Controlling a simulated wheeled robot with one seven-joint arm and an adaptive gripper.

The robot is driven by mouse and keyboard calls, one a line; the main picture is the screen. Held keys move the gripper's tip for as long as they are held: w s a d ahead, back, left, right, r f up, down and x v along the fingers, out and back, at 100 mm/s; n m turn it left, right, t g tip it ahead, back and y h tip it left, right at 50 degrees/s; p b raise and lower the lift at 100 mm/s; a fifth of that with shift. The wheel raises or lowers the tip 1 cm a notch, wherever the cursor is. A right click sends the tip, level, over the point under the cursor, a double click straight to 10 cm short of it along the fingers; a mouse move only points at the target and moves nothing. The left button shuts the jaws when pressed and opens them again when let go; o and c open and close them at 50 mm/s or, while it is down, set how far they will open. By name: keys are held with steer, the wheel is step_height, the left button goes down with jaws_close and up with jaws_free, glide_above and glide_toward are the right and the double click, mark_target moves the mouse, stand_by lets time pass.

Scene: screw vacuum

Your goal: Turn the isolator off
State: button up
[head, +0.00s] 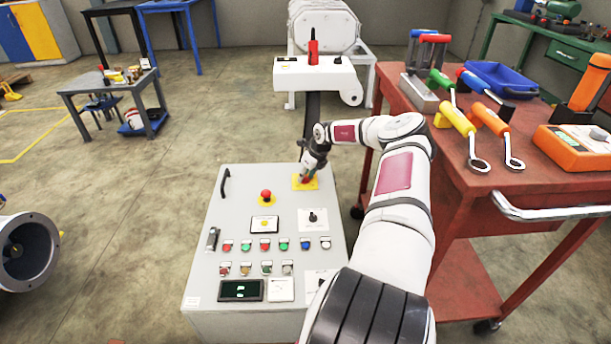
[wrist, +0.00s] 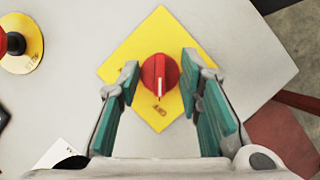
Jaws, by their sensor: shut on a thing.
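The isolator is a red rotary knob (wrist: 160,75) on a yellow square plate (wrist: 135,48) on the grey control panel (head: 240,180). A white line on the knob points toward the bottom of the wrist view. In the head view the plate (head: 298,186) sits at the panel's far right corner, with the knob mostly hidden by my gripper (head: 307,176). In the wrist view my gripper (wrist: 159,72) has its green-padded fingers on the left and right sides of the knob, shut on it. Exact finger contact is hard to see.
A red emergency-stop button (head: 266,195) on a yellow disc stands left of the isolator. Rows of small coloured buttons and a black selector (head: 312,217) lie nearer. A red tool cart (head: 455,170) with tools stands close on the right.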

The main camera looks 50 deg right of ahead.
steer(key=shift+f, duration=0.1)
steer(key=o, duration=1.1)
steer(key=v, duration=1.2)
